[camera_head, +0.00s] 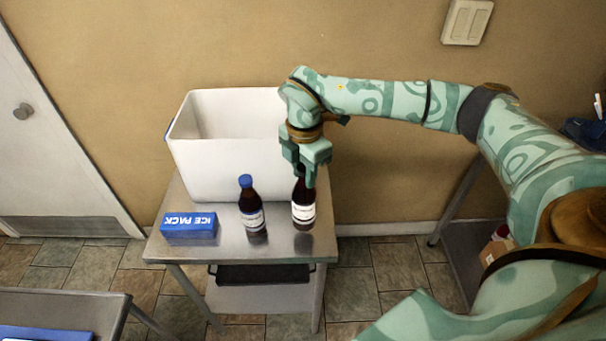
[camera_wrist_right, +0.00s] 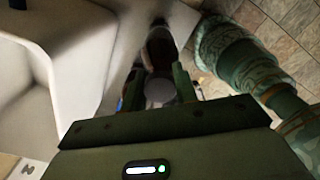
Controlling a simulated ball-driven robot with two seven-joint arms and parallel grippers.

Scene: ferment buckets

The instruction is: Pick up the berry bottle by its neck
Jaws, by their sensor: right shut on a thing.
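Two dark bottles with white labels stand on the metal table (camera_head: 170,249). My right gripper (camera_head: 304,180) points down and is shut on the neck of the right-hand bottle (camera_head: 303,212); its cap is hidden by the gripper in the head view. That bottle is upright at the table's right side. In the right wrist view its pale round top (camera_wrist_right: 160,92) shows between the two fingers. The other bottle (camera_head: 251,212) has a blue cap and stands to the left, free. I cannot read which label says berry. My left gripper is not in view.
A large white open bin (camera_head: 228,170) stands behind the bottles, close to my right gripper. A blue ice pack box (camera_head: 189,226) lies at the table's front left. A lower shelf holds a dark tray (camera_head: 262,274). A door is at the far left.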

